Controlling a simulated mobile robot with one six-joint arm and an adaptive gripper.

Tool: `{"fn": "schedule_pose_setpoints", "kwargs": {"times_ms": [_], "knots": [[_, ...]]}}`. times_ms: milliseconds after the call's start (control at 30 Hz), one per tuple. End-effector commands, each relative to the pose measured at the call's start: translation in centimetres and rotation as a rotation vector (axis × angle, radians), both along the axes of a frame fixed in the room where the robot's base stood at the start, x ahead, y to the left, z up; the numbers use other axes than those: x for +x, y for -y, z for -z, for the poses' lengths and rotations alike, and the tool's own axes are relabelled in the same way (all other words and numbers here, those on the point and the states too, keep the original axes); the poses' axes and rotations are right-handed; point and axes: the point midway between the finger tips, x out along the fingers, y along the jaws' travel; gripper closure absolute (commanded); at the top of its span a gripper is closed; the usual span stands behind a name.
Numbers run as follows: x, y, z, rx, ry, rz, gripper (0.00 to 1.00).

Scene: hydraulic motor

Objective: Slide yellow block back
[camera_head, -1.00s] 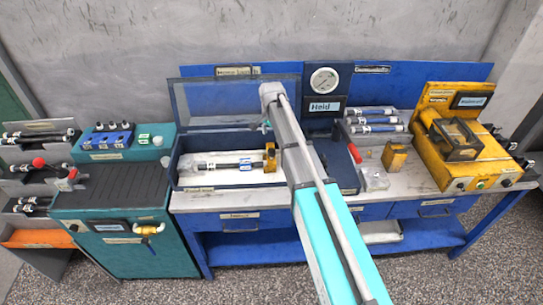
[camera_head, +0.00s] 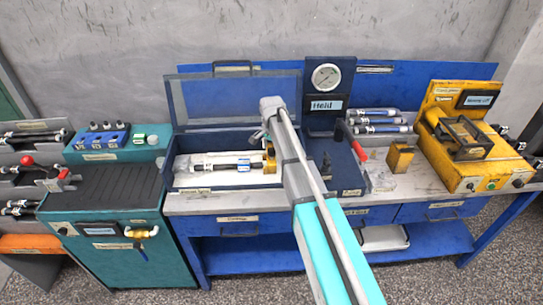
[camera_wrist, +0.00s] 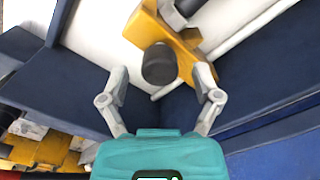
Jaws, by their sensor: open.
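The yellow block (camera_head: 270,160) stands at the right end of the white bed in the dark blue test box, by the end of a dark cylinder (camera_head: 227,165) with a blue-and-white label. In the wrist view the yellow block (camera_wrist: 144,28) is at the top, with a round black end (camera_wrist: 160,64) in front of it. My gripper (camera_wrist: 160,82) is open, its two grey fingers spread either side of the black end. I cannot tell whether they touch it. In the head view my arm hides the block's right side and most of the gripper.
The box's clear lid (camera_head: 232,98) stands raised behind the bed. A gauge panel (camera_head: 326,85) and a red-handled lever (camera_head: 358,150) are to the right. Another yellow block (camera_head: 400,158) and a yellow machine (camera_head: 465,165) stand farther right.

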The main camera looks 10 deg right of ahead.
Motion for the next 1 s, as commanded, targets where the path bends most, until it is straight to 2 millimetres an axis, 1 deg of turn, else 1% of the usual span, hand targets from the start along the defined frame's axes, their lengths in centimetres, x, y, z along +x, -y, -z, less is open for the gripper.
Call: {"fn": "schedule_pose_setpoints", "kwargs": {"times_ms": [33,200,667,700,967,1000], "knots": [[0.00,0.00,0.66,0.000,0.000,0.000,0.19],[-0.01,0.00,1.28,0.000,0.000,0.000,0.19],[0.00,0.00,1.43,0.000,0.000,0.000,0.19],[0.00,0.00,1.43,0.000,0.000,0.000,0.26],[0.00,0.00,1.43,0.000,0.000,0.000,0.74],[0.00,0.00,1.43,0.000,0.000,0.000,0.82]]}}
